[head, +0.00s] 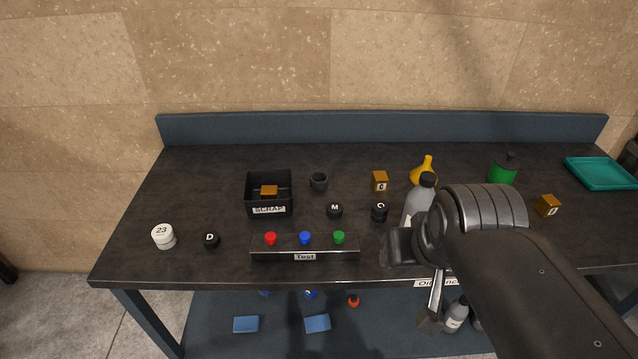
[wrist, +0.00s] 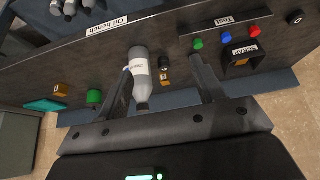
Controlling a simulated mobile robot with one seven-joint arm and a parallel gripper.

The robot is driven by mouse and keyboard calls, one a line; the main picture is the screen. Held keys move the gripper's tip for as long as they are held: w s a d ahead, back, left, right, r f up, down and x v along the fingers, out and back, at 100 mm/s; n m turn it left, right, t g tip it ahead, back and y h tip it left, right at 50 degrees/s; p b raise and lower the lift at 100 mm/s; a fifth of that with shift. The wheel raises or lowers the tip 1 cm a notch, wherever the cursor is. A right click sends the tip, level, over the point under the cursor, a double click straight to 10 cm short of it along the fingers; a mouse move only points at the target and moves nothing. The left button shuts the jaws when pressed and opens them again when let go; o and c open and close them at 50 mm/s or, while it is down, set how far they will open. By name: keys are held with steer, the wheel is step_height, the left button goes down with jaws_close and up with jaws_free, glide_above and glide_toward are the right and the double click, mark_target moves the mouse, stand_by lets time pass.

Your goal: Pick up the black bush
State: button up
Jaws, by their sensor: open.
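Several small black round pieces stand on the bench in the head view: one marked D (head: 211,240) at left, one marked M (head: 334,210) in the middle, and a lettered one (head: 379,211) near the grey bottle. A dark hollow cup-like piece (head: 319,181) stands behind them. I cannot tell which is the black bush. My gripper (head: 430,318) hangs at the bench's front edge. In the wrist view my gripper (wrist: 162,65) is open and empty, with a black piece (wrist: 163,61) beyond, between its fingers in the picture.
A grey bottle (head: 416,205) stands close beside my arm. The test block (head: 304,253) with red, blue and green knobs lies at the front edge. The scrap box (head: 250,196) is behind it.

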steer(key=shift+o, duration=1.1)
steer(key=n+g+y, duration=0.1)
steer(key=n, duration=0.1)
glide_above(320, 177)
steer(key=s, duration=0.6)
steer(key=f, duration=1.5)
steer(key=shift+w, duration=0.2)
steer(key=shift+x, duration=3.15)
steer(key=shift+w+d, duration=0.15)
